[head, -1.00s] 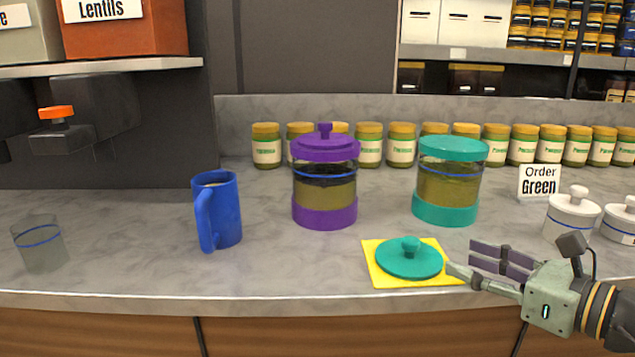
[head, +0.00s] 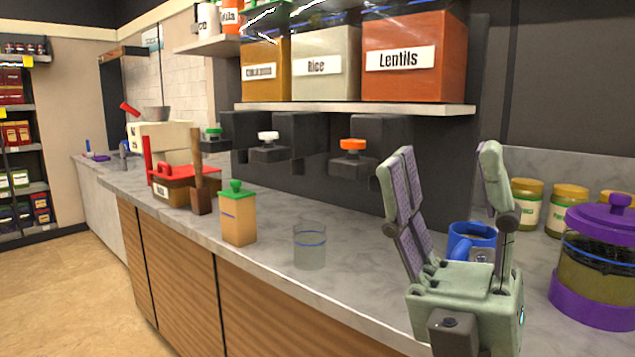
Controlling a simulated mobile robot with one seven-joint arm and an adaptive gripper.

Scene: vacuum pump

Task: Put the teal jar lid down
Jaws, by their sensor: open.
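The teal jar lid and the teal jar are outside the current head view. My gripper (head: 445,165) stands at the right of the view with its two fingers spread and pointing up. It is open, with nothing between the fingers. The purple-lidded jar (head: 600,260) stands at the right edge, to the right of my gripper and partly cut off by the frame.
A clear glass (head: 310,248) and an orange container with a green lid (head: 238,215) stand on the counter (head: 275,275). A red-lidded box (head: 172,180) is farther left. Dispensers with an orange knob (head: 353,145) hang under the shelf. Open floor (head: 60,290) lies at left.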

